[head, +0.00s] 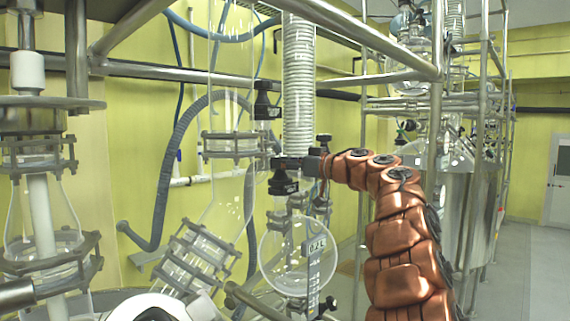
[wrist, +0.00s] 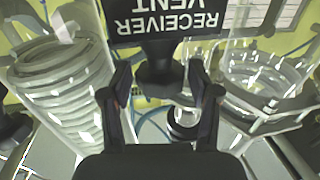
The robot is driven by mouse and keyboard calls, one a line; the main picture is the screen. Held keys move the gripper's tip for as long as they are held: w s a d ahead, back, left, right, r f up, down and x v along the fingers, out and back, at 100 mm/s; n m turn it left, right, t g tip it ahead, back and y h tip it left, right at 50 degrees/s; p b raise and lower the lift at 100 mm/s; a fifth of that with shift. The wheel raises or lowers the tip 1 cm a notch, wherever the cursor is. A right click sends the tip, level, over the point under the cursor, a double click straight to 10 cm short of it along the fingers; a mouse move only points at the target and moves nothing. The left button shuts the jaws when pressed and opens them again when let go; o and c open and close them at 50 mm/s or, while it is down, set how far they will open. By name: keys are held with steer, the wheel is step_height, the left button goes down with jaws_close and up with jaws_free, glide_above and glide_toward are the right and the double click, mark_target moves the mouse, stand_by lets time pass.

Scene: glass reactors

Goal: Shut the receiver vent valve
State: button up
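The receiver vent valve shows in the wrist view as a black handle (wrist: 163,72) beneath a black plate with upside-down white lettering, "RECEIVER VENT" (wrist: 168,22). My gripper (wrist: 164,88) has one finger on each side of this handle. The fingers look spread, with a gap on both sides, so the handle is between them but not visibly clamped. In the head view my gripper (head: 282,163) is at the end of my copper-coloured arm, beside the glassware column and close to a black valve body (head: 283,184). The handle's exact angle is hard to tell there.
Another black valve (head: 265,104) is above left. A round glass flask (head: 297,262) hangs below. Steel frame rails (head: 365,80) cross nearby. Open floor (head: 535,260) lies at the right.

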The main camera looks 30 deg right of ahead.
steer(key=c, duration=0.8)
steer(key=shift+a+r+m+t+h+p, duration=0.15)
steer(key=shift+m+t+h+p, duration=0.2)
steer(key=shift+h+p, duration=0.4)
steer(key=shift+a+m+t+h+p, duration=0.15)
steer(key=shift+m+t+h+p, duration=0.1)
steer(key=shift+m+h+p, duration=1.1)
steer(key=shift+s+h, duration=0.1)
steer(key=shift+h, duration=0.3)
steer(key=shift+a+m+h, duration=0.1)
steer(key=shift+m+h, duration=0.3)
steer(key=shift+h, duration=0.3)
steer(key=shift+a+m+h, duration=0.15)
steer(key=shift+m+h, duration=0.95)
steer(key=shift+h, duration=0.5)
steer(key=shift+a+m+g+h+b, duration=0.2)
steer(key=shift+m+g+h+b, duration=0.2)
steer(key=shift+m+h+b, duration=0.85)
steer(key=shift+d+f+h+b, duration=0.1)
steer(key=shift+f+h+b, duration=0.2)
steer(key=shift+h, duration=0.55)
